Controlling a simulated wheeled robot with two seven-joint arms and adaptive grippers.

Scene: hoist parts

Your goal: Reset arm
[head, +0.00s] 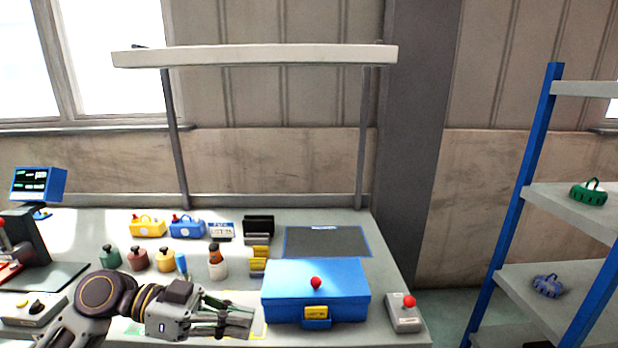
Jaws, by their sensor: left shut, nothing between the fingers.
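My left arm comes in from the lower left over the front of the workbench (394,268). My left gripper (250,318) is shut and empty, with its fingers pointing right. Its fingertips are just left of the blue box (283,282), which is closed and has a yellow label on its front. I cannot tell whether they touch the box. A pale mat with a yellow edge (258,299) lies partly hidden behind the gripper. My right gripper does not show.
A grey box with a red knob (404,312) stands right of the blue box. Several small weights (138,260), bottles and yellow and blue cases (187,226) stand behind my arm. A dark mat (326,241) lies bare at the back. A shelf rack (568,209) stands at right.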

